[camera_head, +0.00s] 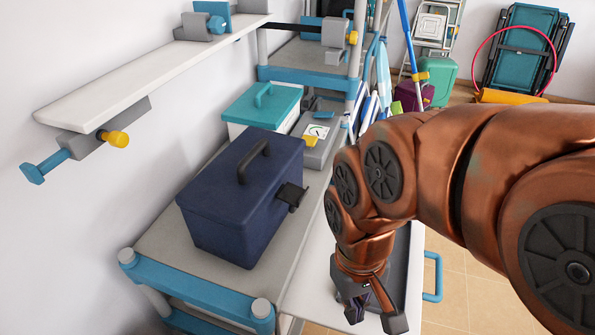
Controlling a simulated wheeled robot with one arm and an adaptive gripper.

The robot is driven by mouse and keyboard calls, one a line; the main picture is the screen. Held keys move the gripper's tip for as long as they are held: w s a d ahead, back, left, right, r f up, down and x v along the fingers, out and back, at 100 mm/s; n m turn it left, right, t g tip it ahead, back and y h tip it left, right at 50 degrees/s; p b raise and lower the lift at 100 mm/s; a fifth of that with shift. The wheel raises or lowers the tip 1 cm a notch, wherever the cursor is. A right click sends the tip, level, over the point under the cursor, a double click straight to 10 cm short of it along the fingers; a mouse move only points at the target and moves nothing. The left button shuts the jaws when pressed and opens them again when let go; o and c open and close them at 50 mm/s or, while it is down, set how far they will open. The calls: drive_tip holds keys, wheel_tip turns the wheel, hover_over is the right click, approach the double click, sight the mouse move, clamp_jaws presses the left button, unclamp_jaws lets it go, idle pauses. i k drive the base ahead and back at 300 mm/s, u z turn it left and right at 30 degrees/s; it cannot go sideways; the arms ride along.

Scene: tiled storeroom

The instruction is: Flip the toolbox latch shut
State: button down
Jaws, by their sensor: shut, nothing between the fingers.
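A dark blue toolbox (240,205) with a black handle (253,161) stands on the grey top of a blue-framed bench or cart. Its lid looks down on the body. A black latch (291,195) sits on the toolbox's right side, near the lid edge, and sticks outward from it. Whether the latch is fastened is too small to tell. My gripper (375,316) points down at the lower right of the toolbox, clear of both box and latch. It is shut and holds nothing I can see.
A teal-lidded white box (264,107) and a grey device with a dial (317,131) stand behind the toolbox. A white wall shelf (150,80) with clamps juts out at upper left. Open tiled floor (465,285) lies at right, partly behind my arm.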

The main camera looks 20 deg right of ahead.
sight(292, 195)
drive_tip(key=z, duration=0.15)
drive_tip(key=i, duration=0.1)
drive_tip(key=u, duration=2.25)
drive_tip(key=k, duration=0.65)
drive_tip(key=z, duration=0.8)
